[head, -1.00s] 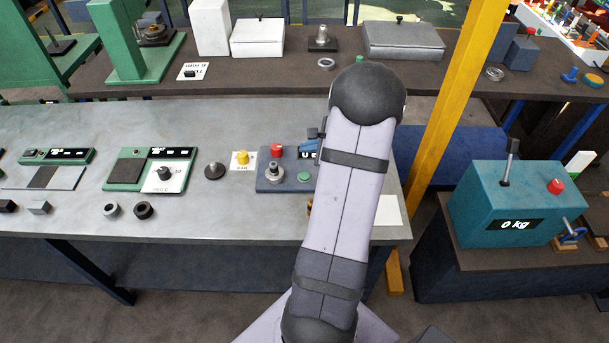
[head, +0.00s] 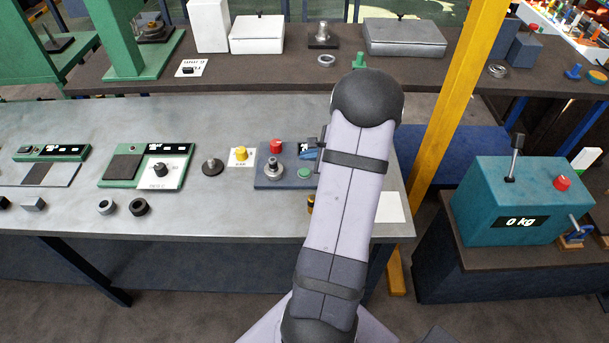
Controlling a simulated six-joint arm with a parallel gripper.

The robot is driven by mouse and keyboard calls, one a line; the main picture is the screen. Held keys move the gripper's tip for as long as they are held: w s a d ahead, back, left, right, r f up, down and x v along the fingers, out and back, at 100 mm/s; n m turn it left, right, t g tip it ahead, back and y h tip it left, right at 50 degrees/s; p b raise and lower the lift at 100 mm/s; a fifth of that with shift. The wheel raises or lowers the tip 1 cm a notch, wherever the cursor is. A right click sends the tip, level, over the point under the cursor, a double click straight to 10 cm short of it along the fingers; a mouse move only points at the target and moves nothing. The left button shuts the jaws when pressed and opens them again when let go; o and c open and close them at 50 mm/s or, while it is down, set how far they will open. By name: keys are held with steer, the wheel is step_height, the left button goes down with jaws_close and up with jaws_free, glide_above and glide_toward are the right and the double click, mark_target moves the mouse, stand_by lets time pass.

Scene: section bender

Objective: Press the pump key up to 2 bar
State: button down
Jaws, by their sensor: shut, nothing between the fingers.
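A blue control box (head: 262,181) sits near the right end of the grey bench. It carries a red knob (head: 275,146), a metal fitting (head: 273,170) and a green button (head: 304,173). A dark display (head: 303,147) at its upper right is mostly covered, so its reading cannot be made out. None of the keys shows a legible pump label. My arm crosses in front of the box's right side. Only a small blue-grey part of my gripper (head: 309,155) shows beside the arm, over the box; it looks shut and empty. Its fingertips and any contact are hidden.
A yellow knob (head: 240,153) on a white card and a dark round stand (head: 212,167) are left of the box. A yellow post (head: 450,110) rises right of my arm. A teal box (head: 520,190) reading 0 kg stands at right.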

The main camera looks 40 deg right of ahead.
mark_target(307, 174)
steer(key=shift+f+b, duration=1.5)
steer(key=shift+f, duration=0.3)
steer(key=shift+f+b, duration=0.85)
steer(key=shift+b, duration=0.35)
stand_by(1.4)
stand_by(0.4)
steer(key=shift+r+p, duration=0.55)
steer(key=shift+r, duration=0.3)
steer(key=shift+r+p, duration=1.8)
steer(key=shift+r, duration=0.7)
